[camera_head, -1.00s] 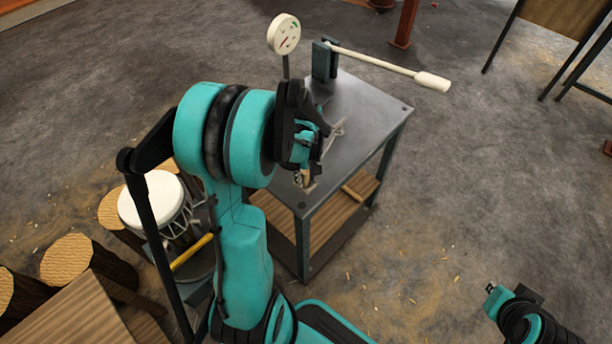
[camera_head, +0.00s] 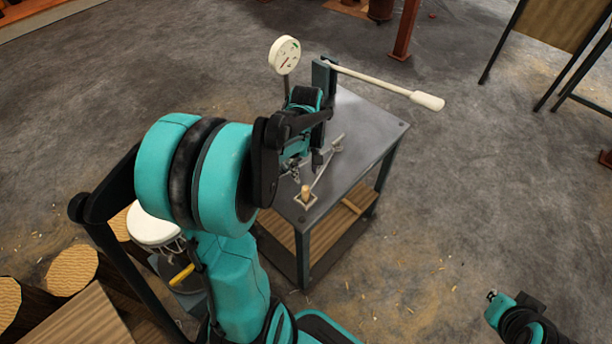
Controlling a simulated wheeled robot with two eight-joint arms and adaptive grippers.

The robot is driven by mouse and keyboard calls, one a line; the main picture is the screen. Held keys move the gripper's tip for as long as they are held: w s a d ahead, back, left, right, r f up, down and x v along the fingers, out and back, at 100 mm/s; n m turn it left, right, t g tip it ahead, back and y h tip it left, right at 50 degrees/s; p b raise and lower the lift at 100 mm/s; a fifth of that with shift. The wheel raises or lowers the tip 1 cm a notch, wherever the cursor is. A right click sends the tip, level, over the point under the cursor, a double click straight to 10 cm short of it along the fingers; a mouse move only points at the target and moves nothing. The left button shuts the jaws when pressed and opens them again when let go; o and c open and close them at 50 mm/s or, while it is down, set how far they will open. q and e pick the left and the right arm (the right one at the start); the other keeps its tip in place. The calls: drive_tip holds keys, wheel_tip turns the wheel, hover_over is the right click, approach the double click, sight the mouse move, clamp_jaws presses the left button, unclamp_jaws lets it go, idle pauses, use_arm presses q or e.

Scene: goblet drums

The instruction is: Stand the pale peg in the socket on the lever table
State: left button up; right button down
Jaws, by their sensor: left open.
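The lever table (camera_head: 360,150) is a grey metal table with a long white-handled lever (camera_head: 385,84) at its back. The pale peg (camera_head: 305,191) stands upright at the table's near left corner. Its foot is in a small square socket plate (camera_head: 306,201), though how deep it sits I cannot tell. My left gripper (camera_head: 308,172) is open above the tabletop, just behind the peg in the picture and apart from it. My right gripper (camera_head: 492,296) is low at the right edge, away from the table; its fingers are too small to read.
A round white dial (camera_head: 285,55) stands at the table's back left. A thin metal linkage (camera_head: 327,165) lies on the tabletop near my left gripper. A white-topped drum (camera_head: 153,228) and log stumps (camera_head: 70,270) are at lower left.

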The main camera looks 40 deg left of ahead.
use_arm(q)
drive_tip(key=s+d+r+m+t, duration=0.3)
drive_tip(key=d+r+m, duration=0.1)
drive_tip(key=d+m, duration=0.3)
drive_tip(key=s+d+r+m+t, duration=0.3)
drive_tip(key=d+m, duration=0.4)
drive_tip(key=d, duration=0.3)
drive_tip(key=shift+s+d+r+t, duration=0.25)
drive_tip(key=shift+s+r+t, duration=0.1)
drive_tip(key=shift+r+t, duration=0.25)
